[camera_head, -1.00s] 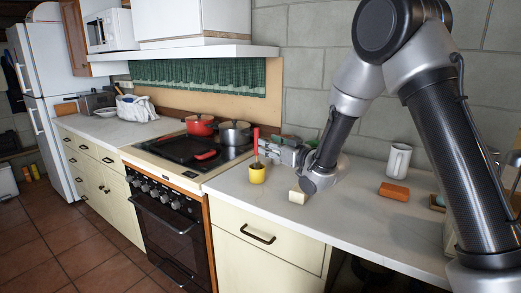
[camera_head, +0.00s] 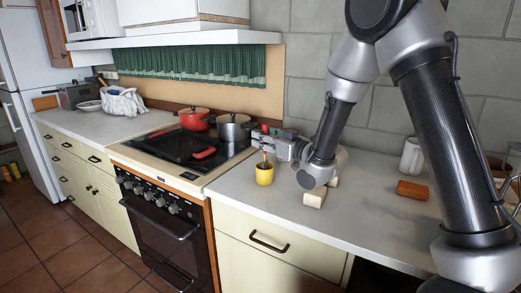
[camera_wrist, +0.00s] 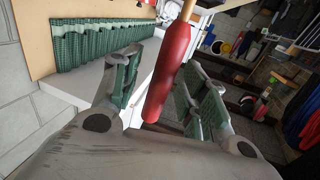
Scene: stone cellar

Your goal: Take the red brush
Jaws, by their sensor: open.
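The red brush (camera_wrist: 168,85) stands upright in a yellow cup (camera_head: 264,174) on the counter by the stove. My gripper (camera_head: 273,146) is level with the upper part of the brush and hides some of it in the head view. In the wrist view, my gripper (camera_wrist: 163,78) is open, with one green-padded finger on each side of the red handle. A gap shows between the handle and the left finger. Whether the right finger touches it, I cannot tell. The cup is not visible in the wrist view.
Pale blocks (camera_head: 314,198) lie under my wrist on the white counter (camera_head: 330,232). A red pot (camera_head: 194,120) and grey pot (camera_head: 234,127) are on the stove, left of my gripper.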

